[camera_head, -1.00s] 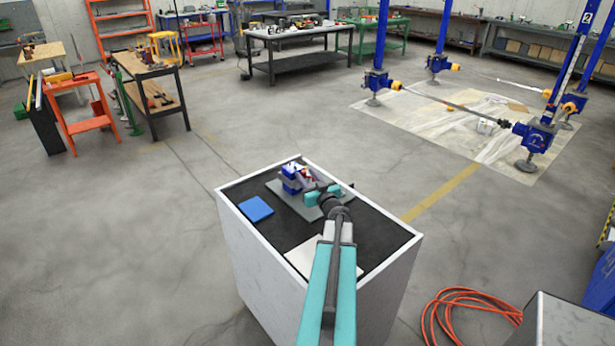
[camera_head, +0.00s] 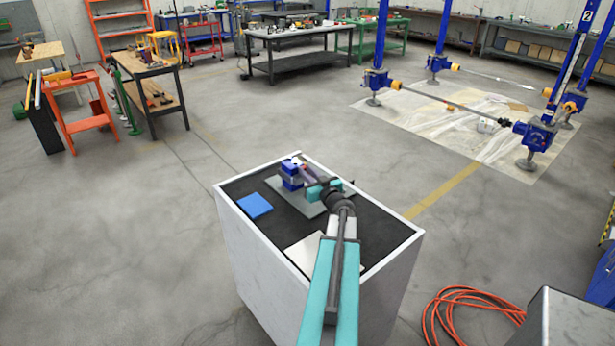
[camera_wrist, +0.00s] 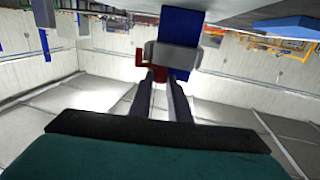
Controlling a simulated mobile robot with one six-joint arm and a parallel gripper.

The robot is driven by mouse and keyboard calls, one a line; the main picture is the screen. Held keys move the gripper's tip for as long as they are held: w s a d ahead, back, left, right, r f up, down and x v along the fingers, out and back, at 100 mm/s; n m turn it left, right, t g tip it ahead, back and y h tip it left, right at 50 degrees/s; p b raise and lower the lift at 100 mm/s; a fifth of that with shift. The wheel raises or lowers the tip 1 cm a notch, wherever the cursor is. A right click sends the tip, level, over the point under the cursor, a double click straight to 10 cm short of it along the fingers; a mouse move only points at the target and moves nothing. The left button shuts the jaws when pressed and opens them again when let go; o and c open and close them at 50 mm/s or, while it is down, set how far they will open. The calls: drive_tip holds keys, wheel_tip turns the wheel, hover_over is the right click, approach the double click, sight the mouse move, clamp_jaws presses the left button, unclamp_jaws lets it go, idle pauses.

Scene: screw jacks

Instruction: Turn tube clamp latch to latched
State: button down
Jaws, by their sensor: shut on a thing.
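The tube clamp (camera_head: 291,176) is a blue block on a grey plate (camera_head: 312,208) on top of the white cabinet. In the wrist view the blue clamp body (camera_wrist: 180,27) is at the top centre, with a grey rounded piece across it. The red latch (camera_wrist: 143,62) shows just left of and below that piece. My gripper (camera_wrist: 160,75) has its two dark fingers close together at the red latch, shut on it. In the head view my gripper (camera_head: 305,168) reaches the clamp from the right, and the latch is mostly hidden there.
A blue pad (camera_head: 255,205) lies left of the plate on the black cabinet top. A pale sheet (camera_head: 305,252) lies near the front, partly behind my arm. The cabinet's raised white rim (camera_head: 226,218) surrounds the top. An orange hose (camera_head: 455,315) lies on the floor at right.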

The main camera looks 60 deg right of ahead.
drive_tip(key=shift+s+d+f+n+t+y+b, duration=0.15)
drive_tip(key=shift+n+t+y+b, duration=0.3)
drive_tip(key=shift+b, duration=1.3)
drive_tip(key=shift+d+n+t+y+b, duration=0.15)
drive_tip(key=shift+n+y+b, duration=0.55)
drive_tip(key=shift+b, duration=1)
drive_tip(key=shift+s+d+f+n+t+y+b, duration=0.25)
drive_tip(key=shift+y+b, duration=0.6)
drive_tip(key=shift+b, duration=0.9)
drive_tip(key=n+y+b, duration=0.1)
drive_tip(key=b, duration=0.1)
drive_tip(key=n+y+b, duration=0.1)
drive_tip(key=y+b, duration=0.1)
drive_tip(key=b, duration=0.1)
drive_tip(key=shift+w+d+r+t, duration=0.15)
drive_tip(key=shift+w+r+t, duration=0.05)
drive_tip(key=shift+r+t, duration=0.15)
drive_tip(key=shift+r+n+y+b, duration=0.1)
drive_tip(key=shift+n+y+b, duration=0.2)
drive_tip(key=shift+y+b, duration=0.3)
drive_tip(key=c, duration=1.7)
unclamp_jaws()
drive_tip(key=shift+o, duration=0.2)
drive_tip(key=shift+s, duration=0.2)
drive_tip(key=s+b, duration=0.2)
drive_tip(key=s, duration=1.1)
drive_tip(key=shift+s+a, duration=0.25)
drive_tip(key=shift+a, duration=0.1)
